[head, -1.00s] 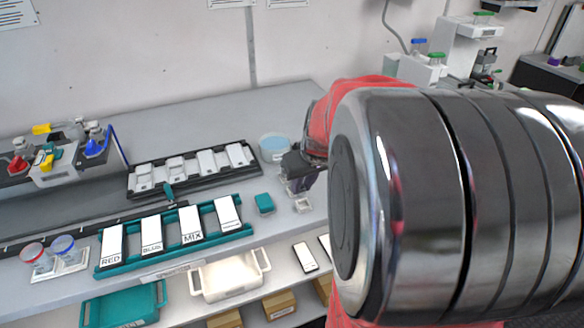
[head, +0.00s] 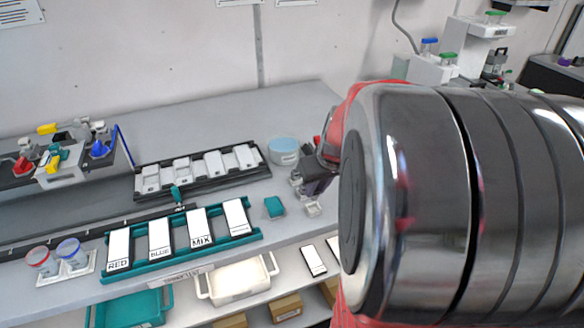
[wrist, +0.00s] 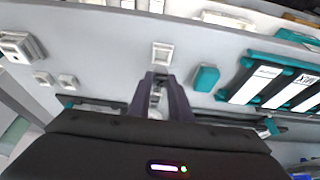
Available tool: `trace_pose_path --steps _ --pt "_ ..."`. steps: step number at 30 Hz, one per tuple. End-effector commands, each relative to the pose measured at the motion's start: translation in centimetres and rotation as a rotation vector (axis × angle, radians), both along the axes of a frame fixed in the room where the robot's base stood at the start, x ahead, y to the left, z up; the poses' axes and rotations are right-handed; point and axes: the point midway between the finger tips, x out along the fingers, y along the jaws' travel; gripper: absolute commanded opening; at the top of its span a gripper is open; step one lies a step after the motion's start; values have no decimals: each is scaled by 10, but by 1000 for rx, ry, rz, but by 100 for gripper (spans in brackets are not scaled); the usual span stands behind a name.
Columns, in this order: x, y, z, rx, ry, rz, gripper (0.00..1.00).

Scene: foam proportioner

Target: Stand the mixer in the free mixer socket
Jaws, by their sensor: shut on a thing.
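My gripper (wrist: 156,92) points down over the right end of the bench, its dark fingers closed on a small pale grey piece (wrist: 154,98), probably the mixer. The fingers hide much of it. In the head view my gripper (head: 315,184) is partly covered by my arm. A small white square socket (wrist: 162,54), empty as far as I can see, lies just beyond the fingertips; it also shows in the head view (head: 313,208). The held piece looks apart from this socket. I cannot tell its height.
A teal block (head: 274,206) lies left of the socket, with a teal rack of labelled cards (head: 258,233) farther left. A black tray (head: 137,184) and a blue-lidded tub (head: 284,150) stand behind. Small white fittings (wrist: 67,80) lie left in the wrist view.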

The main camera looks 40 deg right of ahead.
Motion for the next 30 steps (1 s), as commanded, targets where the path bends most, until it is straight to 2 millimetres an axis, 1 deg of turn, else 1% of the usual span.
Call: trace_pose_path --steps 1,3,9,30 --pt "-1 0 -6 3 2 1 0" --pt "0 0 -12 0 2 1 0" --pt "0 0 -22 1 1 -1 0" --pt "-1 -1 -22 -1 0 -1 0"
